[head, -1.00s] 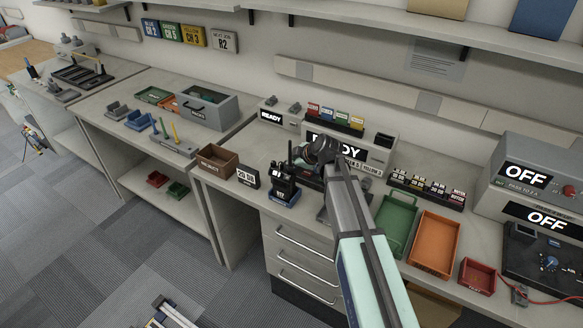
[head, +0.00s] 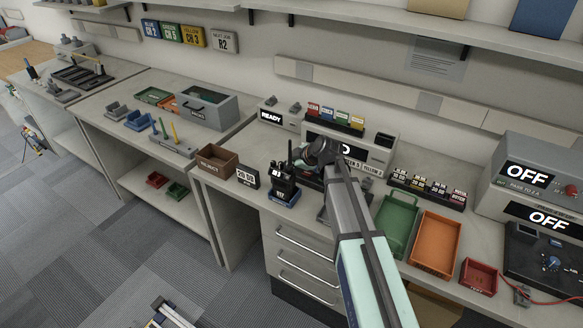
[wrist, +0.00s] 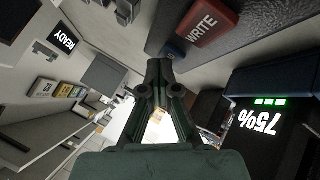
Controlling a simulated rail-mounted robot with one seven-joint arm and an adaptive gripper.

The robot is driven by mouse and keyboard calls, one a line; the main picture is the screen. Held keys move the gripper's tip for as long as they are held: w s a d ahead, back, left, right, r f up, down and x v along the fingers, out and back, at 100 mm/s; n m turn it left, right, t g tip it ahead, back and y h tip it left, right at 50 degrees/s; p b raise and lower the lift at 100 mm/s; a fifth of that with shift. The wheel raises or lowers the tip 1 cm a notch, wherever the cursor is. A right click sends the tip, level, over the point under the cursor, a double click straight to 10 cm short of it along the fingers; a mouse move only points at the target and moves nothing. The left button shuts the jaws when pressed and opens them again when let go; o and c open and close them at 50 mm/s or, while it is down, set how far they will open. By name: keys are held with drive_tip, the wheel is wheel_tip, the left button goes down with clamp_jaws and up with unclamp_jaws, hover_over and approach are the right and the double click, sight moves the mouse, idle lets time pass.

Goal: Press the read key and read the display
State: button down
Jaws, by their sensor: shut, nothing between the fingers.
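The grey programming unit (head: 381,155) stands at the back of the middle bench. My arm covers much of its lit display (head: 346,149); only the end of its text shows. In the wrist view my gripper (wrist: 160,63) is shut and empty. Its tips are at a small blue key (wrist: 176,54), mostly hidden, with no label readable; contact cannot be told. A red key marked WRITE (wrist: 205,25) is beside it. A dark device (wrist: 285,85) shows 75% and several green bars, upside down. In the head view the fingertips are hidden behind my wrist.
A radio (head: 283,184) stands in a blue-based cradle in front of the unit. A smaller unit (head: 279,115) reads READY. Green (head: 397,225) and orange (head: 436,243) trays lie to the right, with a brown box (head: 216,161) to the left. Units further right read OFF.

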drive_tip(key=shift+r, duration=0.75)
drive_tip(key=shift+r+p, duration=0.7)
drive_tip(key=shift+r, duration=1.8)
